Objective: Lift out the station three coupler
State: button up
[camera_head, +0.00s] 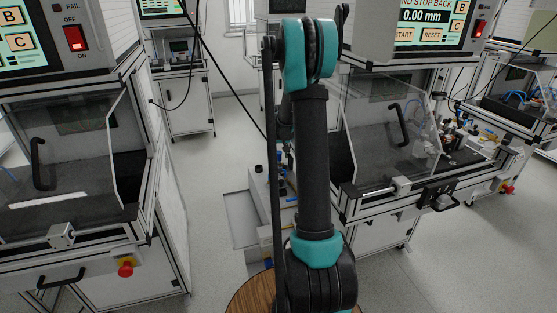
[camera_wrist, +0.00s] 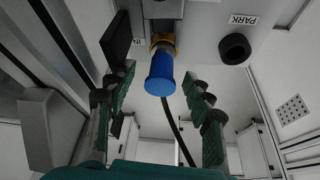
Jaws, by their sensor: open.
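A blue cylindrical coupler (camera_wrist: 160,78) with a brass-coloured collar (camera_wrist: 162,42) sits in a socket at the top middle of the wrist view, beside a label reading "IN". A dark cable hangs below and behind it. My gripper (camera_wrist: 157,73) is open, with one green-padded finger on each side of the coupler. Both fingers look apart from it. A black round port (camera_wrist: 235,48) under a "PARK" label (camera_wrist: 243,20) is to the right. No station number is readable. My gripper does not show clearly in the head view, where my arm blocks the middle.
In the wrist view, a grey block (camera_wrist: 40,125) stands at the left, and a perforated white panel (camera_wrist: 292,108) is at the right. In the head view, test cabinets with clear guards (camera_head: 65,165) flank my arm on the left and right (camera_head: 395,140). Open floor (camera_head: 210,180) lies left of centre.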

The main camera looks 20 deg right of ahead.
grip_shut()
dwell(0.3)
